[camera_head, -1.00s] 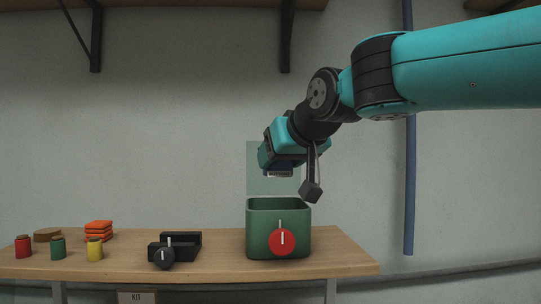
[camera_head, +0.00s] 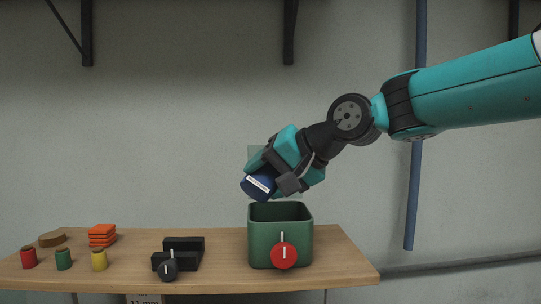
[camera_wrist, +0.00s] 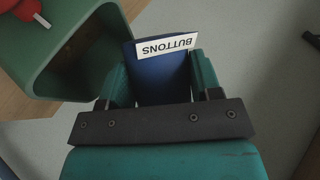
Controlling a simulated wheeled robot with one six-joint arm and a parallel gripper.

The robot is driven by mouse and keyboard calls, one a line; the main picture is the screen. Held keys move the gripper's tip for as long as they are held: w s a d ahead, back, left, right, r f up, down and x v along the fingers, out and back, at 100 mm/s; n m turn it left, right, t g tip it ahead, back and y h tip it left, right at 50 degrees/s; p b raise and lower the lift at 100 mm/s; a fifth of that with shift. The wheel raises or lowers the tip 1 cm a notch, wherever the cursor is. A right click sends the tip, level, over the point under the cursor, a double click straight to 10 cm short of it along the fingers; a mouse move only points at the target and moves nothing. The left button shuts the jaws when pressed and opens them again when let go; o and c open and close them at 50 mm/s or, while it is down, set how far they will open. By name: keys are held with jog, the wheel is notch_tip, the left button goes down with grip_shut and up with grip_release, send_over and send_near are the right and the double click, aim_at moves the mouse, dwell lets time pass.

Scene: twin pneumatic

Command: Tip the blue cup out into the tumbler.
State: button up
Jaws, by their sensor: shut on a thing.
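The blue cup (camera_head: 257,190) bears a white label, which reads BUTTONS in the wrist view (camera_wrist: 160,78). My gripper (camera_head: 270,180) is shut on it, with one teal finger on each side in the wrist view (camera_wrist: 162,85). The cup is tilted and held in the air just above the left part of the tumbler's rim. I take the green square open-topped box with a red dial (camera_head: 262,240) as the tumbler. It also shows in the wrist view (camera_wrist: 42,80), left of the cup.
A black two-step block with a black dial (camera_head: 184,245) stands left of the green box. Red (camera_head: 28,258), green (camera_head: 64,259) and yellow (camera_head: 99,260) jars, stacked orange pieces (camera_head: 102,235) and a brown disc (camera_head: 52,239) are at the table's left. The table's (camera_head: 345,265) right end is clear.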

jog(key=shift+f+m+g+y+p, duration=0.2)
jog(key=shift+m+g+y+p, duration=0.55)
jog(key=shift+m, duration=0.25)
jog(key=shift+d+r+m+g+y+p, duration=0.15)
jog(key=shift+m+g+y+p, duration=0.1)
jog(key=shift+m+y+p, duration=0.55)
jog(key=y+p, duration=0.1)
jog(key=p, duration=0.1)
jog(key=m+p, duration=0.1)
jog(key=shift+w+d+r+m+g+y+p, duration=0.2)
jog(key=shift+w+d+m+g+y+p, duration=0.1)
jog(key=shift+w+g+y+p, duration=0.1)
jog(key=shift+w+d+m+y+p, duration=0.2)
jog(key=shift+m+y+p, duration=0.3)
jog(key=shift+m+p, duration=0.1)
jog(key=shift+w+d+m+y+p, duration=0.15)
jog(key=shift+m+y+p, duration=0.35)
jog(key=shift+p, duration=0.1)
